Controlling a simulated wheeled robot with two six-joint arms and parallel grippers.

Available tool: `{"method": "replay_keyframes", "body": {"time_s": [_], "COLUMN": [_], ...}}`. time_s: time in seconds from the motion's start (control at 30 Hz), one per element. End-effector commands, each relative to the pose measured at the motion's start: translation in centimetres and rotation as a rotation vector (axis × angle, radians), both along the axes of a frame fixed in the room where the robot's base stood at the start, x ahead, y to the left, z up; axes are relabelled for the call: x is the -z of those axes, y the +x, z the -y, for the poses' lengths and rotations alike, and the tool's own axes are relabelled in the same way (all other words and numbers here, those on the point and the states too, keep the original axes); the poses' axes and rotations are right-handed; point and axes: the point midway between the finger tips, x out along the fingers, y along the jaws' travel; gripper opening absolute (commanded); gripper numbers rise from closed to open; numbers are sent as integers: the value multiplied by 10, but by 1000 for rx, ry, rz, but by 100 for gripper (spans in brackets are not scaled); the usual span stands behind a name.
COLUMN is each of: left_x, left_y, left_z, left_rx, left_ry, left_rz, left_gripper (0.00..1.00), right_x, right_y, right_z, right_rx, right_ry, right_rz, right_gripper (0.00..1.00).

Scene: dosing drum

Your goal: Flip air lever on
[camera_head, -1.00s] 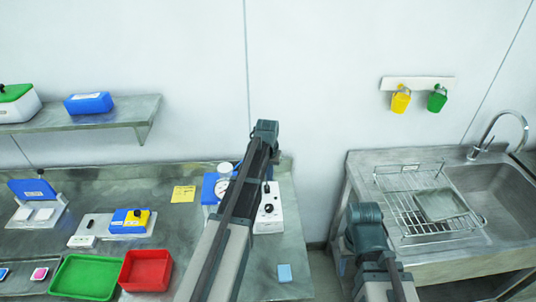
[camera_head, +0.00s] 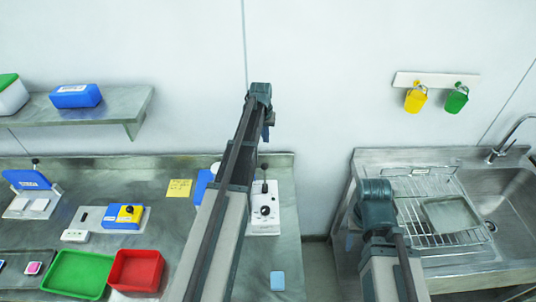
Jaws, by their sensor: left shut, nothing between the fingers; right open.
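A white control box (camera_head: 265,222) with a black round knob (camera_head: 265,211) stands on the left steel bench. A thin dark lever with a black tip (camera_head: 265,172) stands upright at its back end; whether it is the air lever I cannot tell. My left gripper (camera_head: 268,132) hangs from the end of my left arm, above and behind the lever. It is shut and empty, small in view and apart from the lever. My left arm hides much of a blue-and-white device (camera_head: 203,185) beside the box. My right arm's end shows before the sink bench; its fingers are hidden.
A yellow note (camera_head: 179,188), a green tray (camera_head: 78,274), a red tray (camera_head: 136,269) and a blue pad (camera_head: 277,281) lie on the left bench. A shelf (camera_head: 110,112) juts from the wall. A wire rack (camera_head: 415,185) stands by the sink.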

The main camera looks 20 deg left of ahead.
Motion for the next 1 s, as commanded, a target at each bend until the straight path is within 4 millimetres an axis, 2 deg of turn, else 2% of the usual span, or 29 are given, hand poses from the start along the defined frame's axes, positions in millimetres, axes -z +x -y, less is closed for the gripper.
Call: {"method": "replay_keyframes", "body": {"time_s": [0.37, 0.57, 0.77, 1.0], "left_x": [1, 9, 29, 63], "left_y": [0, 1, 4, 9], "left_z": [0, 0, 0, 0], "left_rx": [0, 0, 0, 0], "left_ry": [0, 0, 0, 0], "left_rz": [0, 0, 0, 0], "left_gripper": [0, 0, 0, 0], "right_x": [1, 9, 29, 63], "right_y": [0, 0, 0, 0], "right_z": [0, 0, 0, 0], "right_rx": [0, 0, 2, -2], "right_ry": [0, 0, 0, 0], "right_rz": [0, 0, 1, 2], "right_gripper": [50, 50, 50, 50]}}
